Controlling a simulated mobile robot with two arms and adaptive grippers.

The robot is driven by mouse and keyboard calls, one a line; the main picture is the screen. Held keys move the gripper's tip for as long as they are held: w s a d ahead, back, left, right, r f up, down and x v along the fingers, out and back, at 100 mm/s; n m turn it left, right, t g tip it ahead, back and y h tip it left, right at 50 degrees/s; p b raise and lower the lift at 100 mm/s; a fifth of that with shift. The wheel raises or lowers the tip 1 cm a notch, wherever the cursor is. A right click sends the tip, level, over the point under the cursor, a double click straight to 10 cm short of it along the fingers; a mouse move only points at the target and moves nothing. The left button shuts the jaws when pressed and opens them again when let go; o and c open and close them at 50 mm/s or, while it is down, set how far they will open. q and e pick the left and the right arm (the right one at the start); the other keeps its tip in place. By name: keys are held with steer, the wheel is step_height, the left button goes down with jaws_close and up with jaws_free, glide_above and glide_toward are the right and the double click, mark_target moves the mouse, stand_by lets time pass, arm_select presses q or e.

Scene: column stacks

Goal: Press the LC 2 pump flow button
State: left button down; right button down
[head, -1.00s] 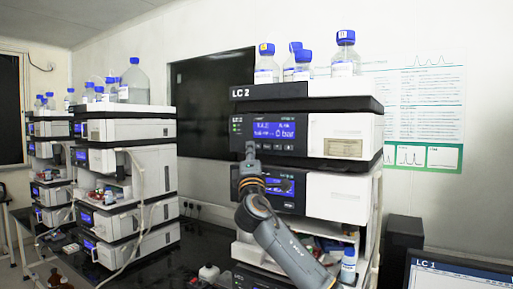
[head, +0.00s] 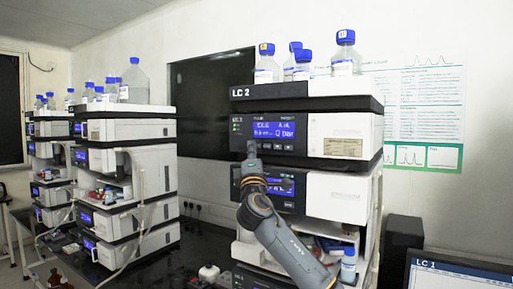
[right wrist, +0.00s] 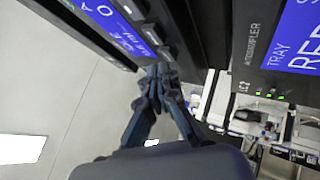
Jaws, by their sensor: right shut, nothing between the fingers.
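The LC 2 stack (head: 345,100) stands right of centre in the head view. Its top module, the pump, has a lit blue display (head: 275,128) with a row of small dark buttons (head: 290,147) under it. My right gripper (head: 251,146) is at the left end of that row, shut and empty. In the right wrist view the closed fingertips (right wrist: 160,72) are at the panel's edge, close to the dark buttons (right wrist: 150,34). I cannot tell whether they touch a button. The button labels are too small to read. My left gripper is not in view.
Below the pump is the autosampler, with its own blue display (right wrist: 292,40). Bottles with blue caps (head: 345,55) stand on top of the stack. Another instrument stack (head: 130,130) stands at the left. A monitor (head: 460,275) marked LC 1 is at the lower right.

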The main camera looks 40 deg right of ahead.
steer(key=shift+w+d, duration=0.15)
steer(key=shift+d, duration=0.35)
stand_by(0.7)
stand_by(0.3)
steer(key=shift+s+a, duration=0.3)
steer(key=shift+a, duration=0.5)
steer(key=a, duration=0.1)
steer(key=s+a, duration=0.1)
steer(key=a, duration=0.1)
steer(key=s+a, duration=0.1)
steer(key=shift+a, duration=0.3)
stand_by(0.6)
